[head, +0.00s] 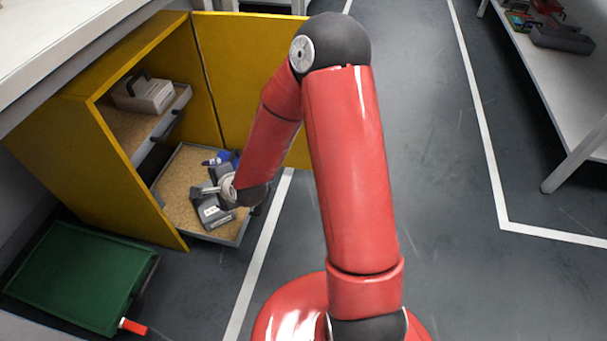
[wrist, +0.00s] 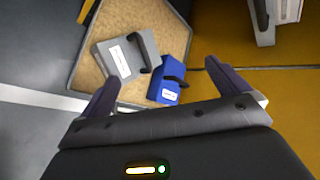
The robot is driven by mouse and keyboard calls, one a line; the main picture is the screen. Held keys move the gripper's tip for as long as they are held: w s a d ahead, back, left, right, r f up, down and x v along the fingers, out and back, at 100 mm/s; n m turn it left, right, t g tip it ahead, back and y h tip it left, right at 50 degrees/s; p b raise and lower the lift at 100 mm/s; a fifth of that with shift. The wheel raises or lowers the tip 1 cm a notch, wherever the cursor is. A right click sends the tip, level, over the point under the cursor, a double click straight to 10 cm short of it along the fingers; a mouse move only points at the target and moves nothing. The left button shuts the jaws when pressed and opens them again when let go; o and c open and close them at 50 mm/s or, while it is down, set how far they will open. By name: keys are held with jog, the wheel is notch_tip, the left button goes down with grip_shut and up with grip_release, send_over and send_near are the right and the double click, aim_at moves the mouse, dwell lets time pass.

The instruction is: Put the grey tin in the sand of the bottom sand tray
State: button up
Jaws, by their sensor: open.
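The grey tin (head: 213,213), with a white label and a black handle, lies in the sand of the pulled-out bottom sand tray (head: 242,233). In the wrist view, the grey tin (wrist: 121,62) is beside a blue tin (wrist: 169,82), close to the tray's left rim. I cannot tell whether it touches the rim. My gripper (head: 222,189) is over the tray and partly hides the tins in the head view. In the wrist view, my gripper (wrist: 162,75) is open, with nothing between its fingers; the tins lie beyond the fingertips.
A pale tin (head: 146,94) with a dark handle stands in the upper tray (head: 160,128) of the yellow cabinet (head: 75,150). The open yellow door (head: 250,75) is behind my arm. A green bin (head: 80,275) is at lower left. Floor to the right is clear.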

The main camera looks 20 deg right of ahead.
jog(key=s+d+r+n+g+h, duration=0.1)
jog(key=s+d+r+n, duration=0.25)
jog(key=r, duration=0.25)
jog(key=s+d+r+n+g+h, duration=0.1)
jog(key=s+d+r+n+h, duration=0.1)
jog(key=s+d+r+n, duration=0.3)
jog(key=s+d+r+n+h, duration=0.1)
jog(key=s+r+n, duration=0.15)
jog(key=r, duration=0.45)
jog(key=s+d+r+n+g, duration=0.1)
jog(key=s+d+r+n, duration=0.1)
jog(key=s+r, duration=0.2)
jog(key=s+d+r+n+g, duration=0.1)
jog(key=s+d+r+n, duration=0.1)
jog(key=s, duration=0.9)
jog(key=shift+d+r+n, duration=0.3)
jog(key=shift+r+n, duration=0.4)
jog(key=shift+r, duration=0.15)
notch_tip(320, 180, up, 7)
jog(key=p, duration=0.7)
jog(key=shift+r, duration=0.1)
